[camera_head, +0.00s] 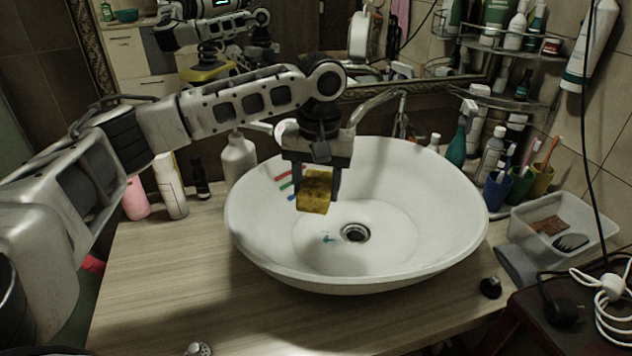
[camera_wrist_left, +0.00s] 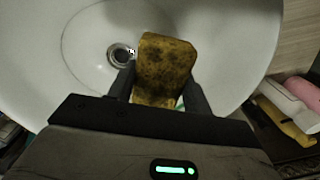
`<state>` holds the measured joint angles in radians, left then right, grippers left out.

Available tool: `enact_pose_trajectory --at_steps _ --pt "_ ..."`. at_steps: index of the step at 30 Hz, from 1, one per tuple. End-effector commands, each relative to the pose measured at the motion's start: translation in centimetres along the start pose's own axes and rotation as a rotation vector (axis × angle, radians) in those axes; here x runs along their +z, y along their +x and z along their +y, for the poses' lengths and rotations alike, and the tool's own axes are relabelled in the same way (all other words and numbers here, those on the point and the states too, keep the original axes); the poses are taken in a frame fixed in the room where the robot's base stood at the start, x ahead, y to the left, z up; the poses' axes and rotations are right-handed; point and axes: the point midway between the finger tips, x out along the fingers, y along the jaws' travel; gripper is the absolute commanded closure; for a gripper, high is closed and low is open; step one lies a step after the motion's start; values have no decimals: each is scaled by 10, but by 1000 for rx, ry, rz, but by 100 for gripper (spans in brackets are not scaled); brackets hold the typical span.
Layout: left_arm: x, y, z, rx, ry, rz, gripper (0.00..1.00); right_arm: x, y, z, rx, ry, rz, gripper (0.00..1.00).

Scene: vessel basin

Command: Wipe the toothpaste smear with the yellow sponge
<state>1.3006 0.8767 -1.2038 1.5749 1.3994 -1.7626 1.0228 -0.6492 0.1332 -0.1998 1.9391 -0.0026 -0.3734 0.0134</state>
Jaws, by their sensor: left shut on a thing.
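The yellow sponge (camera_head: 314,192), with dark stains, is held between the fingers of my left gripper (camera_head: 311,180) over the left part of the white basin (camera_head: 440,250). It also shows in the left wrist view (camera_wrist_left: 164,68), where the gripper fingers (camera_wrist_left: 163,85) close on its two sides. Red, green and blue streaks (camera_head: 284,186) lie on the basin's inner left wall, just left of the sponge. A small blue mark (camera_head: 328,238) lies near the drain (camera_head: 355,233). I cannot tell whether the sponge touches the basin. My right gripper is not seen directly.
A faucet (camera_head: 375,105) stands behind the basin. Bottles, including a white one (camera_head: 239,160), stand at the left. Cups with toothbrushes (camera_head: 520,183) and a clear tray (camera_head: 563,229) are at the right. The wooden counter (camera_head: 170,290) is mostly clear at front left.

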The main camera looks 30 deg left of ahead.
Motion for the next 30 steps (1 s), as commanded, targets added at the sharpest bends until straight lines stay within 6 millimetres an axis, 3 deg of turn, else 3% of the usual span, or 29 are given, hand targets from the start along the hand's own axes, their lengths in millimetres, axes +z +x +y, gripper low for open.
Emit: enact_pose_trajectory --at_steps 4,16,30 --pt "-8 11 -11 28 -54 12 68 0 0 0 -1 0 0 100" --pt "-8 50 -9 28 -53 12 68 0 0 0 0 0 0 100" --pt "-8 56 -8 29 -48 13 68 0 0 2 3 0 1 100"
